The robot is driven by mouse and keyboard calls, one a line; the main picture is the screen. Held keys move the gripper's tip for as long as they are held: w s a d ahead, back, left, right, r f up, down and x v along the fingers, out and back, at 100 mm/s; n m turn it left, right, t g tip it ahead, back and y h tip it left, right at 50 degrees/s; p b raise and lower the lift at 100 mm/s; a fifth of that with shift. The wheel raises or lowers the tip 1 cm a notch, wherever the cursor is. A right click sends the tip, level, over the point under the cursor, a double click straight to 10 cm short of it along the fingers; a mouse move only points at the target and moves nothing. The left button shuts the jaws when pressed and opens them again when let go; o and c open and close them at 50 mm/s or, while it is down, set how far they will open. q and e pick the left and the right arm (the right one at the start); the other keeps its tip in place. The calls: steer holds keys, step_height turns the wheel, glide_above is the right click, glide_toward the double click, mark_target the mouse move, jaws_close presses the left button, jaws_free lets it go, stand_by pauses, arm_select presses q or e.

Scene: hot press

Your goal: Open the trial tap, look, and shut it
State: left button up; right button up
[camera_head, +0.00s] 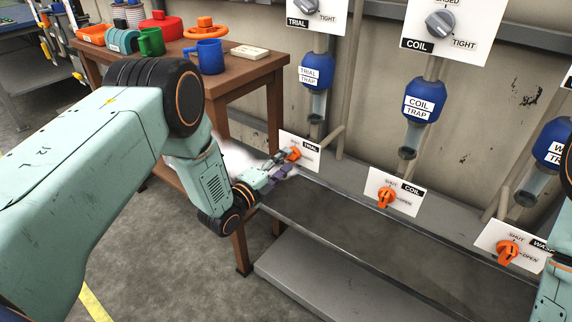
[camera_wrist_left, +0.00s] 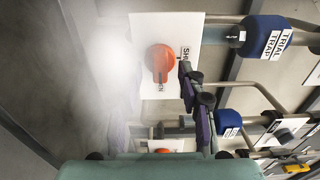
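The trial tap (camera_head: 293,154) is an orange knob on a white plate marked TRIAL. In the left wrist view its knob (camera_wrist_left: 160,60) has its narrow end over the lettering, apparently OPEN, and SHUT reads to its right. White vapour hangs at the left of the tap in both views. My left gripper (camera_head: 279,168) is at the trial tap, its fingers apart. In the wrist view one finger is right of the knob and the other is blurred by vapour on the left; contact cannot be told. The blue trial trap (camera_head: 317,69) hangs above. My right gripper is out of view.
The coil tap (camera_head: 385,198) and waste tap (camera_head: 507,251) stand to the right along the grey trough (camera_head: 350,235). A wooden table (camera_head: 240,82) with mugs and other items stands behind my left arm. Pipes run up the wall. The floor at the lower left is clear.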

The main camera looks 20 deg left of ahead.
arm_select(q)
steer(key=shift+w+d+f, duration=0.1)
steer(key=shift+w+d, duration=0.1)
steer(key=shift+w, duration=0.6)
steer(key=shift+c, duration=0.3)
steer(key=c, duration=0.7)
